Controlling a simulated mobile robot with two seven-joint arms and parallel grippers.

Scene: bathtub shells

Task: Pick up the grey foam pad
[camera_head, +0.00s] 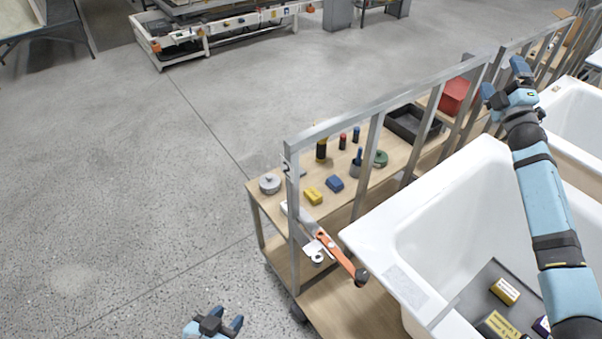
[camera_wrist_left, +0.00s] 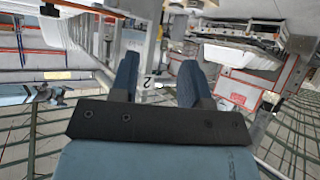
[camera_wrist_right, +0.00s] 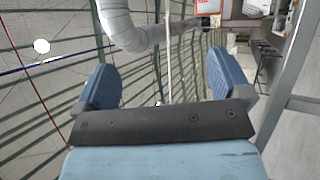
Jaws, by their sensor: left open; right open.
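I cannot pick out the grey foam pad with certainty. A round grey piece with a small knob (camera_head: 269,183) lies on the near left corner of the wooden cart top (camera_head: 268,206). A flat dark grey sheet (camera_head: 482,283) lies inside the near white bathtub with boxes on it. My left gripper (camera_head: 214,321) is open and empty at the bottom edge of the head view, apart from the cart. My right gripper (camera_head: 504,80) is open and empty, raised at the upper right above the tubs. Neither wrist view shows a pad.
Floor at left is clear.

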